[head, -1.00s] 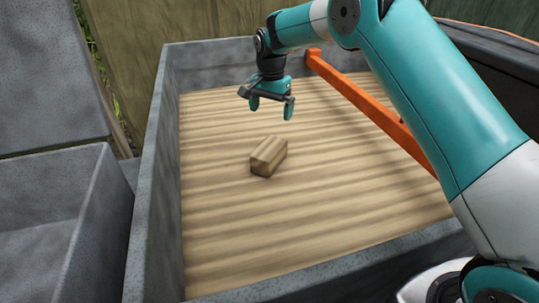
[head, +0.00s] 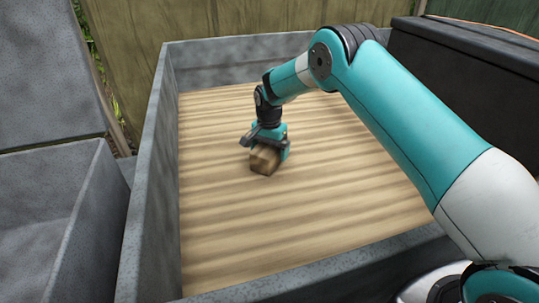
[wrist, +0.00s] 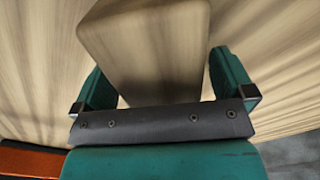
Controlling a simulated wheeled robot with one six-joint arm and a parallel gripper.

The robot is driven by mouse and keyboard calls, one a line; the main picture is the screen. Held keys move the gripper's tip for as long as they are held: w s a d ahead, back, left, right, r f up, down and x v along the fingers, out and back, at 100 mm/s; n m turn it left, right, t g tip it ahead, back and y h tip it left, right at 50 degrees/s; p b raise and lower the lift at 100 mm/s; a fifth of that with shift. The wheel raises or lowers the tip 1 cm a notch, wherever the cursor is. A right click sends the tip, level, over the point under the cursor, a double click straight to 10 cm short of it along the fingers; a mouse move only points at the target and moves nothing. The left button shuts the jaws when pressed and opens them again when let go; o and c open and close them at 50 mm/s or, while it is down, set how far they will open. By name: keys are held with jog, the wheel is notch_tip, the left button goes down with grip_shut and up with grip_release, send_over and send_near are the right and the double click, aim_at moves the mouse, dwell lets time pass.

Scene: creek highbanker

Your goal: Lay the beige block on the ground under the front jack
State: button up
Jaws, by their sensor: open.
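The beige block (head: 264,161) lies on the ridged wooden floor of a grey-walled bed in the head view. My gripper (head: 268,148) is down over the block, partly hiding it. In the wrist view the block (wrist: 145,45) reaches in between the two teal fingers of my gripper (wrist: 165,85). The fingers are open, one on each side of the block, with a visible gap to the right finger. The front jack is not recognisable in these views.
Grey walls (head: 150,165) surround the bed floor (head: 225,220). A grey bin (head: 60,215) stands at left and a dark box (head: 455,75) at the back right. An orange bar (wrist: 30,160) shows at the wrist view's lower left. The floor around the block is clear.

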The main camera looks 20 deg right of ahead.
notch_tip(320, 180, down, 2)
jog(key=shift+f, duration=0.1)
jog(key=c, duration=1.2)
jog(key=shift+r, duration=0.2)
jog(key=shift+c, duration=0.2)
jog(key=shift+r, duration=0.1)
notch_tip(320, 180, up, 19)
jog(key=p, duration=0.2)
jog(key=s+d+f+n, duration=0.3)
jog(key=s+f, duration=0.1)
jog(key=f, duration=0.1)
jog(key=s+d+f+n, duration=0.2)
jog(key=s+d+f, duration=0.1)
jog(key=s+f, duration=0.2)
jog(key=s+d+f+n, duration=0.3)
jog(key=s+f, duration=0.2)
jog(key=f, duration=0.1)
jog(key=shift+d+n, duration=0.3)
jog(key=shift+d, duration=0.05)
jog(key=s+r+p, duration=0.9)
jog(key=r+p, duration=0.4)
jog(key=p, duration=0.4)
jog(key=shift+r, duration=0.2)
